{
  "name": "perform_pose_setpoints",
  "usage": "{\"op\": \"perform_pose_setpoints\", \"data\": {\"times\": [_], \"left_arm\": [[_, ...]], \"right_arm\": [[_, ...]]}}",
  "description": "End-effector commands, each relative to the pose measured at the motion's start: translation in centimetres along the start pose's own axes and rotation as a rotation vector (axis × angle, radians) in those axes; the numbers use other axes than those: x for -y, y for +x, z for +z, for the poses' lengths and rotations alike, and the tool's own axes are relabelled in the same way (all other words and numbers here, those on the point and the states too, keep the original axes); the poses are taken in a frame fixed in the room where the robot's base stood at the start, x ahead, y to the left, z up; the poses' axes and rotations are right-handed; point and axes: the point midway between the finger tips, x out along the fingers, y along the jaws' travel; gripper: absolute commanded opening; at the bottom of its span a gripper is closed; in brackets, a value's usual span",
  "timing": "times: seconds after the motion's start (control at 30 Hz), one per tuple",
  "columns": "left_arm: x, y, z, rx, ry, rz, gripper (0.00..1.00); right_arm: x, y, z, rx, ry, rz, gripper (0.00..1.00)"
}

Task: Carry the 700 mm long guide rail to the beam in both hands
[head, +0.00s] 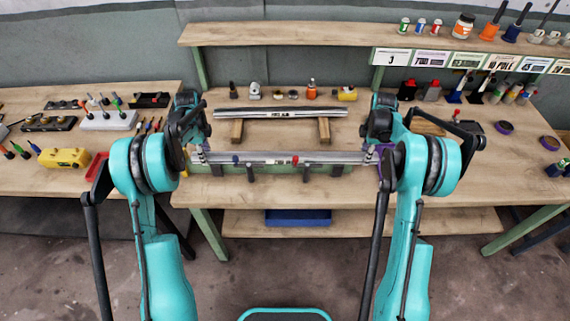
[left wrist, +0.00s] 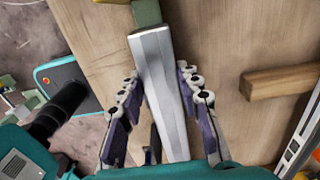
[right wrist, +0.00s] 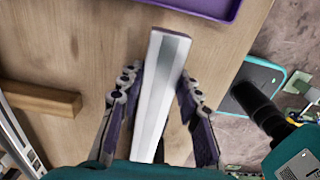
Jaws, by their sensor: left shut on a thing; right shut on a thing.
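The silver guide rail (head: 265,156) lies level across the head view, between my two grippers. My left gripper (head: 200,155) is shut on its left end, and my right gripper (head: 372,156) is shut on its right end. The wrist views show the rail's bare end between the fingers, in the left (left wrist: 153,70) and the right (right wrist: 163,75). The green beam (head: 210,171) runs just below the rail along the front of the bench. A green piece shows past the rail's end in the left wrist view. I cannot tell whether rail and beam touch.
Another bar with a label (head: 280,112) rests on two wooden blocks (head: 237,130) behind. A blue knob (head: 236,160) and a red knob (head: 295,160) stand at the held rail. A purple tray (right wrist: 205,8) lies near the right end. A shelf (head: 300,33) spans the back.

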Motion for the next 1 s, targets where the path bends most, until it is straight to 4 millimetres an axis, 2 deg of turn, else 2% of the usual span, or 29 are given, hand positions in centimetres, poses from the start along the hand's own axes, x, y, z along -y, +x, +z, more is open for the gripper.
{"op": "perform_pose_setpoints", "data": {"times": [0.1, 0.13, 0.2, 0.5, 0.6, 0.77, 1.0], "left_arm": [[0.0, 0.8, 0.0, 0.0, 0.0, 0.0, 0.0], [0.0, 0.9, 0.0, 0.0, 0.0, 0.0, 0.36], [0.0, 0.7, 0.0, 0.0, 0.0, 0.0, 0.55], [0.0, 0.6, 0.0, 0.0, 0.0, 0.0, 0.55], [0.0, 0.0, 0.0, 0.0, 0.0, 0.0, 0.55], [0.0, -2.7, 0.0, 0.0, 0.0, 0.0, 0.55], [0.0, -8.0, 0.0, 0.0, 0.0, 0.0, 0.55]], "right_arm": [[0.0, 0.8, 0.0, 0.0, 0.0, 0.0, 0.0], [0.0, 0.9, 0.0, 0.0, 0.0, 0.0, 0.36], [0.0, 0.7, 0.0, 0.0, 0.0, 0.0, 0.55], [0.0, 0.6, 0.0, 0.0, 0.0, 0.0, 0.55], [0.0, 0.6, 0.0, 0.0, 0.0, 0.0, 0.55], [0.0, 0.6, 0.0, 0.0, 0.0, 0.0, 0.55], [0.0, 0.6, 0.0, 0.0, 0.0, 0.0, 0.55]]}}
